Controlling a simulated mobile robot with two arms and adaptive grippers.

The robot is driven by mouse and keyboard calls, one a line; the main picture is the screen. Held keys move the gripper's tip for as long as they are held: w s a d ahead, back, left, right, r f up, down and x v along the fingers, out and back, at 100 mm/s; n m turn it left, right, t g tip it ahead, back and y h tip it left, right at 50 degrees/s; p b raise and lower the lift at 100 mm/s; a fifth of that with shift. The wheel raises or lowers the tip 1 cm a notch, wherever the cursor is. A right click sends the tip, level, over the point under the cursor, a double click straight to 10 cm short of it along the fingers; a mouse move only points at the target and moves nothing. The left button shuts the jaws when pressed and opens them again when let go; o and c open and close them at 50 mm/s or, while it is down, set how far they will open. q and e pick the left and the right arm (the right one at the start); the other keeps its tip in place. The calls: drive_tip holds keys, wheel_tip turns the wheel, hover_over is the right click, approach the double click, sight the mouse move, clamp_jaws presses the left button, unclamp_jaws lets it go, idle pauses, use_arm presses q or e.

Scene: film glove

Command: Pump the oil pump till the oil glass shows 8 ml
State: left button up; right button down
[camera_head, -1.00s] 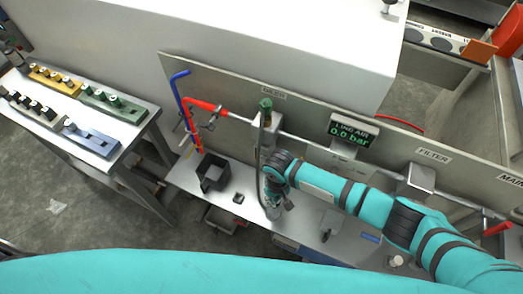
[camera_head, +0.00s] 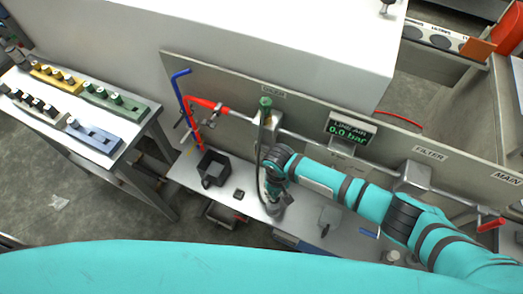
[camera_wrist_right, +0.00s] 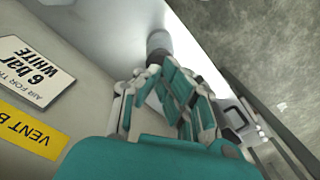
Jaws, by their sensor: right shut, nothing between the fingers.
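A metal block with a green knob (camera_head: 265,104) stands at the panel under a small label that I cannot read clearly; a dark hose or rod runs down from it. I cannot tell for sure which part is the oil pump, and no oil level can be read. My right gripper (camera_head: 274,208) points down over the bench just below this block. In the right wrist view its fingers (camera_wrist_right: 160,68) are closed together and empty. A dark grey cylinder (camera_wrist_right: 158,42) lies just beyond the fingertips; whether they touch it is unclear. My left gripper is not in view.
A black open box (camera_head: 214,168) and a small dark block (camera_head: 239,194) lie on the bench left of my gripper. A display (camera_head: 350,129) reads 0.0 bar. Red and blue pipes (camera_head: 183,95) stand at left. A side table (camera_head: 85,120) holds coloured racks.

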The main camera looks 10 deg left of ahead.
drive_tip(key=shift+f, duration=0.2)
drive_tip(key=shift+f+b, duration=1.2)
drive_tip(key=shift+f, duration=0.55)
drive_tip(key=shift+r, duration=0.1)
drive_tip(key=shift+r+p, duration=1.85)
drive_tip(key=shift+p, duration=0.4)
drive_tip(key=shift+r, duration=0.1)
wheel_tip(320, 180, up, 6)
drive_tip(key=p, duration=0.6)
